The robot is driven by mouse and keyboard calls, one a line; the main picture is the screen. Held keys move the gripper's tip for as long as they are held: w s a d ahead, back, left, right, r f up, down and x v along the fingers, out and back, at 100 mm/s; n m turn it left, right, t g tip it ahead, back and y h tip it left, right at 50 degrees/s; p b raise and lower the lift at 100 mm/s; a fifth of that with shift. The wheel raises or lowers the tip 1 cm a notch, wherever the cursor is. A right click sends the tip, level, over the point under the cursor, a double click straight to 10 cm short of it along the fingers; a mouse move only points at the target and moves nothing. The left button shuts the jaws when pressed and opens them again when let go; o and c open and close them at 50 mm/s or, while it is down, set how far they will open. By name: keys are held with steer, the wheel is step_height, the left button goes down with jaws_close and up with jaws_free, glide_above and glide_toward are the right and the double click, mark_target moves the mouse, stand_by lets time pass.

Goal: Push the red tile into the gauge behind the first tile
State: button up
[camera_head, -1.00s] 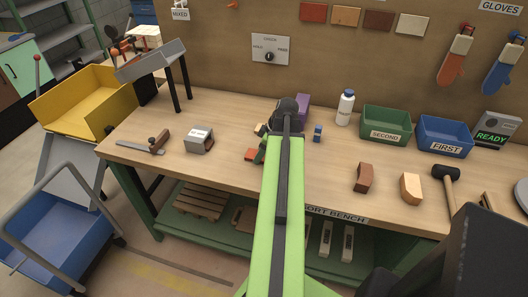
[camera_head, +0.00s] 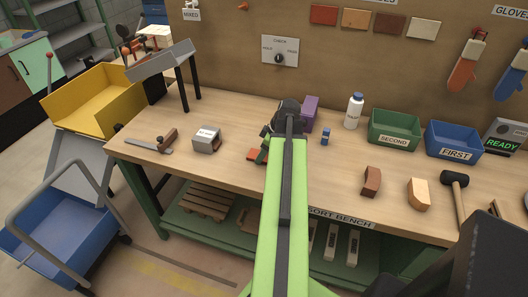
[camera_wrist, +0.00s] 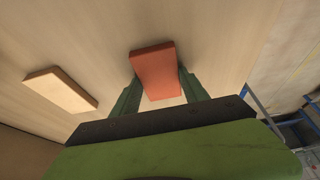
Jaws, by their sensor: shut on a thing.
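The red tile (camera_wrist: 155,70) is between the two green fingers of my gripper (camera_wrist: 158,78) in the wrist view, with its far end sticking out past them. In the head view the red tile (camera_head: 256,154) shows just left of my arm, over the bench; I cannot tell whether it touches the wood. A grey block-shaped holder with a white label (camera_head: 207,140) stands to its left and may be the gauge; its label is unreadable and I see no tile in it. A pale tile (camera_wrist: 60,90) lies apart on the left in the wrist view.
A wooden-handled tool (camera_head: 152,145) lies left of the grey holder. A purple block (camera_head: 310,113), a small blue piece (camera_head: 325,137) and a white bottle (camera_head: 354,111) stand right of my arm. The bench top (camera_head: 225,168) is clear between holder and red tile.

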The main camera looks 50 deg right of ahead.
mark_target(221, 149)
steer(key=shift+w, duration=0.15)
steer(key=shift+w+a, duration=0.4)
steer(key=shift+w, duration=0.85)
steer(key=shift+w+a, duration=0.35)
steer(key=shift+w, duration=0.85)
steer(key=shift+w+a, duration=0.4)
steer(key=shift+w, duration=0.85)
steer(key=shift+w, duration=0.1)
steer(key=shift+w+a+f, duration=0.1)
steer(key=shift+w+a, duration=0.2)
steer(key=shift+w, duration=0.65)
steer(key=shift+w+a+r, duration=0.1)
steer(key=shift+w+a, duration=0.25)
steer(key=shift+w, duration=0.6)
steer(key=shift+w+a+f, duration=0.1)
steer(key=shift+w+a, duration=0.2)
steer(key=shift+w, duration=0.65)
steer(key=shift+w, duration=0.15)
steer(key=shift+w+a, duration=0.25)
steer(key=shift+w, duration=0.4)
steer(key=shift+w+a, duration=0.25)
steer(key=shift+w, duration=0.35)
steer(key=shift+s+f+b, duration=0.15)
steer(key=shift+b, duration=0.2)
steer(key=o, duration=1.5)
steer(key=shift+s+a, duration=0.1)
